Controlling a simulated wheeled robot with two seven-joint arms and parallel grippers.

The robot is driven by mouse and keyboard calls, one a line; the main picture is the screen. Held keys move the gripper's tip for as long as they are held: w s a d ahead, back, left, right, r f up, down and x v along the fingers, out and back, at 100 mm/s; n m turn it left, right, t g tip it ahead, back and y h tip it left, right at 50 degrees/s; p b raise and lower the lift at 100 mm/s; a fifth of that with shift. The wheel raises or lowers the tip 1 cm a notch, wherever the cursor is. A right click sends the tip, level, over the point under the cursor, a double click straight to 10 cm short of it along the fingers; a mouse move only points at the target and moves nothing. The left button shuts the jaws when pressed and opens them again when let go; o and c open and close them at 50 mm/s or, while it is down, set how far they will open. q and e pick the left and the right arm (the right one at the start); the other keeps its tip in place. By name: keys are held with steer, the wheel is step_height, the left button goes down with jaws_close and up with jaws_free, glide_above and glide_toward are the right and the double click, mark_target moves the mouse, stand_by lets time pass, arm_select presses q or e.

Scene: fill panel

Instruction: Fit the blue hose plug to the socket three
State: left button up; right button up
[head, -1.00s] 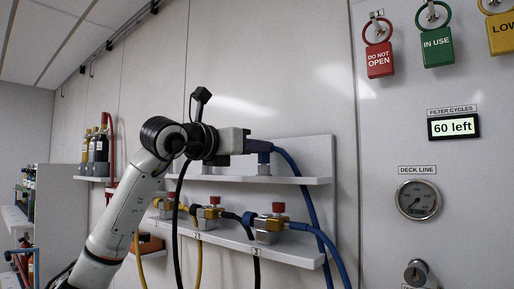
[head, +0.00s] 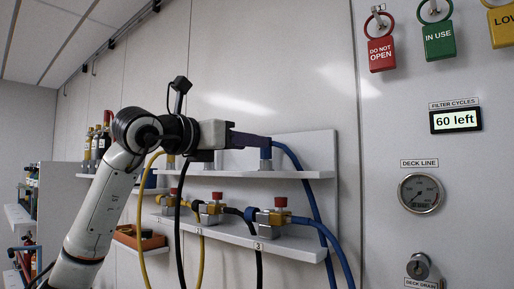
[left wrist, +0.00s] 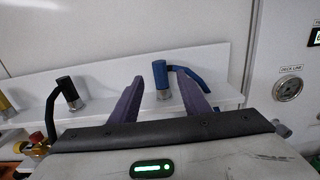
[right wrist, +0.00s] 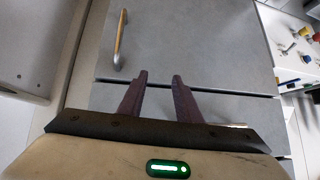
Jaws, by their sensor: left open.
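The blue hose plug (head: 265,153) stands upright on the upper shelf, with its blue hose curving down to the right. In the left wrist view the plug (left wrist: 160,73) shows between the two finger tips. My left gripper (head: 245,140) is open at the plug; I see no grip on it. Socket three (head: 270,222), with a red knob, a blue collar on its left and a "3" label below, is on the lower shelf. A blue hose leaves its right side. My right gripper (right wrist: 160,75) is open and empty before a grey cabinet front.
Another socket with a red knob (head: 216,197) sits left of socket three. A black plug (left wrist: 68,90) stands on the upper shelf left of the blue one. Yellow (head: 143,210) and black hoses hang in front of the shelves. A gauge panel (head: 420,193) stands at right.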

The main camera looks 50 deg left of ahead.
arm_select(q)
steer(key=s, duration=0.5)
steer(key=shift+s+d, duration=0.25)
steer(key=shift+d, duration=0.05)
arm_select(e)
steer(key=shift+s+f, duration=0.35)
steer(key=shift+f, duration=0.15)
steer(key=shift+r, duration=0.1)
